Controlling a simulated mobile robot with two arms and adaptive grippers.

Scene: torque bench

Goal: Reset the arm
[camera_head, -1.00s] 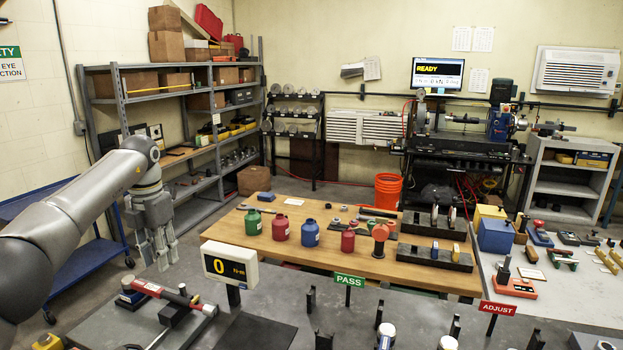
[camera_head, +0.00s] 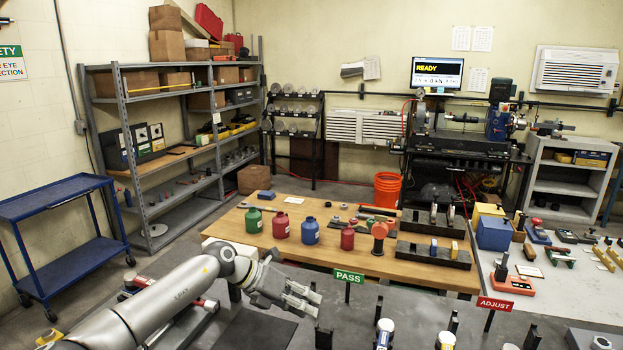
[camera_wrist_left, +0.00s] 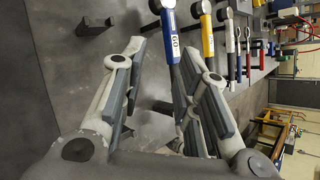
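My left arm reaches in from the lower left in the head view. Its gripper (camera_head: 303,298) is above the dark grey bench (camera_head: 255,328), left of the green PASS sign (camera_head: 348,277). In the left wrist view the two fingers (camera_wrist_left: 160,85) are spread apart with a gap between them. A blue-handled wrench (camera_wrist_left: 172,42) shows in that gap, in line with the right finger; I see no grip on it. A red-handled wrench (camera_head: 207,304) lies on the bench, partly behind my arm. My right gripper is not in view.
Black rack posts (camera_head: 378,309) stand right of my gripper, with a red ADJUST sign (camera_head: 508,304). A wooden table (camera_head: 410,268) with bottles is behind. A blue cart (camera_head: 72,240) stands left.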

